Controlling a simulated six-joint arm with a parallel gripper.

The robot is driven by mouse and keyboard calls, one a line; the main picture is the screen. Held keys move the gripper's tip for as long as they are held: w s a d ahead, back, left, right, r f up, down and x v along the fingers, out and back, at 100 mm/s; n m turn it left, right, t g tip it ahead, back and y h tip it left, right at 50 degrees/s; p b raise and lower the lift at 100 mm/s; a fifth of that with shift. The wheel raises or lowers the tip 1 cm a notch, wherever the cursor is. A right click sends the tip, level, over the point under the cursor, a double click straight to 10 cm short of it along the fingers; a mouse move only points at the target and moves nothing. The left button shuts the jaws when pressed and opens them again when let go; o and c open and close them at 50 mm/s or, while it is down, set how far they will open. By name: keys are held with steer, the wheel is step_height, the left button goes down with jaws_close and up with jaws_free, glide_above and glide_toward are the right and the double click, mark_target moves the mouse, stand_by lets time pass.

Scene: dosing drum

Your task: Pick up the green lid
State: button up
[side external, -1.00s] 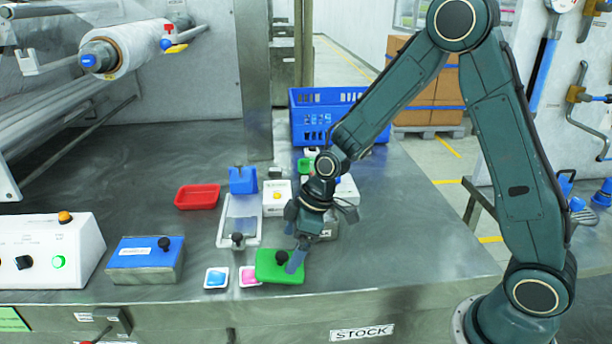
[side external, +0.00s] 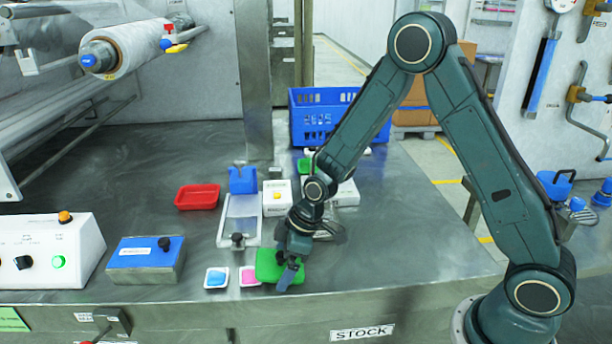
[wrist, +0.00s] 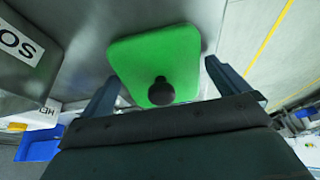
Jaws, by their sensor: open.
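The green lid (side external: 268,266) lies flat on the steel table near its front edge. In the wrist view the green lid (wrist: 150,58) shows a black round knob (wrist: 161,91) on top, between my two fingers. My gripper (side external: 284,268) is at the lid in the side view and partly hides it and its knob. In the wrist view my gripper (wrist: 160,82) is open, with one finger on each side of the knob. I cannot tell whether the fingers touch the lid.
Small trays with blue (side external: 216,278) and pink (side external: 249,276) contents sit left of the lid. A blue-topped box (side external: 146,260), a red tray (side external: 197,196) and a blue crate (side external: 310,121) stand farther off. The table's front edge is close to the lid.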

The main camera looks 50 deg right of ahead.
stand_by(0.5)
steer(key=c, duration=0.8)
steer(key=shift+r, duration=0.1)
step_height(320, 180, up, 20)
steer(key=shift+f, duration=0.1)
stand_by(0.3)
steer(key=shift+d+f, duration=0.1)
stand_by(0.4)
steer(key=shift+n+g+h, duration=0.3)
steer(key=shift+g+h, duration=0.4)
steer(key=shift+g, duration=0.1)
steer(key=d+f, duration=0.2)
steer(key=d, duration=0.3)
steer(key=w+d+f, duration=0.1)
steer(key=d+f, duration=0.2)
steer(key=d, duration=0.2)
steer(key=w+d+f, duration=0.1)
steer(key=d+f, duration=0.1)
steer(key=d, duration=0.4)
steer(key=shift+w+f, duration=0.2)
steer(key=shift+f, duration=0.05)
